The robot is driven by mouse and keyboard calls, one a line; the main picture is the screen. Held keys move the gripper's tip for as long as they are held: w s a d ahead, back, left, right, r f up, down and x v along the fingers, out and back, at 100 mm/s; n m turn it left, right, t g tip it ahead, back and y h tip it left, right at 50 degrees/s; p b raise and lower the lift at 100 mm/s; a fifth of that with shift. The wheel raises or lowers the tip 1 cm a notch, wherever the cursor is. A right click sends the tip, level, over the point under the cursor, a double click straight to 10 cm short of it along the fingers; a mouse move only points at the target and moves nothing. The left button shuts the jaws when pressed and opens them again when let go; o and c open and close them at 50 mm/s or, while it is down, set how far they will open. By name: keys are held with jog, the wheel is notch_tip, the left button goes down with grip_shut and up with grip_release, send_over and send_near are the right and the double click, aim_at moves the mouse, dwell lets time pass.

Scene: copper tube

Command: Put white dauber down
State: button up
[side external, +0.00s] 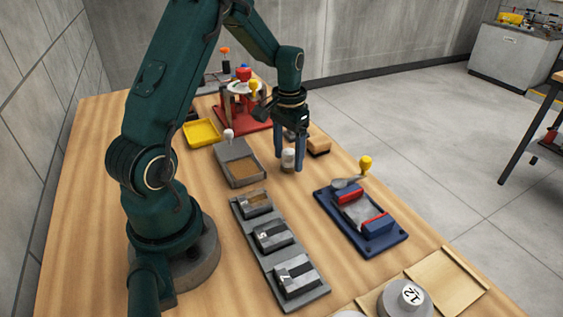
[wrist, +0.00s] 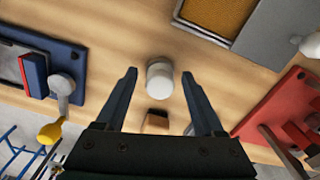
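A small cylinder with a white top, which looks like the white dauber (side external: 288,160), stands upright on the wooden table. My gripper (side external: 287,169) is above the table with its fingers down on either side of it. In the wrist view the fingers of my gripper (wrist: 158,74) are apart, and the white dauber (wrist: 160,80) shows between them with a visible gap on each side. No finger appears to press on it. Its lower part is partly hidden in the wrist view.
A tan block (side external: 319,146) lies close by to the right. A grey tray with a tan pad (side external: 240,165) lies to the left. A blue fixture (side external: 362,220) with a yellow-knobbed handle stands front right, and a red fixture (side external: 240,116) behind. A grey holder (side external: 278,245) lies in front.

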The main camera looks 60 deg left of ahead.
aim_at(289, 151)
notch_tip(289, 151, up, 12)
jog(key=s+d+r+m+t, duration=0.1)
jog(key=s+d+t, duration=0.1)
jog(key=s+d, duration=0.4)
jog(key=s+d+r+m+t, duration=0.1)
jog(key=s+d+m+t, duration=0.1)
jog(key=s+d, duration=0.4)
jog(key=d+t, duration=0.1)
jog(key=d, duration=0.3)
jog(key=shift+d+t, duration=0.3)
jog(key=shift+s+r, duration=0.1)
jog(key=shift+o, duration=0.9)
